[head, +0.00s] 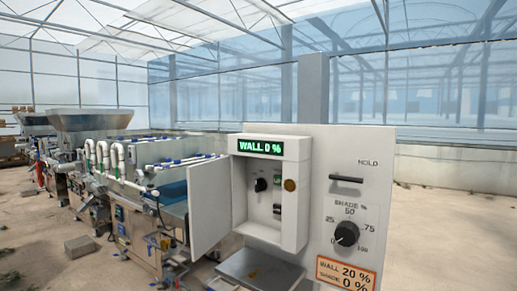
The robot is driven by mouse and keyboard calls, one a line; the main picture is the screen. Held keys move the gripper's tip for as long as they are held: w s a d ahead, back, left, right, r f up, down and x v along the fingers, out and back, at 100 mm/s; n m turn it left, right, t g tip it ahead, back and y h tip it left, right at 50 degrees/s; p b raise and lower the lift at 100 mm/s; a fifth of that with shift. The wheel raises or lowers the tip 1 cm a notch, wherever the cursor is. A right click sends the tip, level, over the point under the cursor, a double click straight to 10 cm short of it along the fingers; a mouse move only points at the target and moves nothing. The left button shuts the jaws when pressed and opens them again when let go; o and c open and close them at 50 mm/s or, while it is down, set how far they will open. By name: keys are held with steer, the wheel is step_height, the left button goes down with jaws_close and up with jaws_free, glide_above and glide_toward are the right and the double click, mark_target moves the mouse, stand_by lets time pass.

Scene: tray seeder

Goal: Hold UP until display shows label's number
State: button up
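The green display (260,147) at the top of a white control box (305,150) reads "WALL 0 %". The orange-edged label (346,273) at the lower right of the larger white panel (380,150) reads "WALL 20 %" and "SHADE 0 %". The box's door (209,207) stands open to the left. Inside are a small black knob (261,185) and small dark switches (277,209). Their markings are too small to read, so I cannot tell which one is UP. My gripper is not in view.
The panel also has a black SHADE % knob (347,233) and a dark horizontal part (346,179) under the word "HOLD". A grey flat surface (257,270) lies below the box. Seeding machinery (110,170) stands behind to the left. Open floor (450,220) lies to the right.

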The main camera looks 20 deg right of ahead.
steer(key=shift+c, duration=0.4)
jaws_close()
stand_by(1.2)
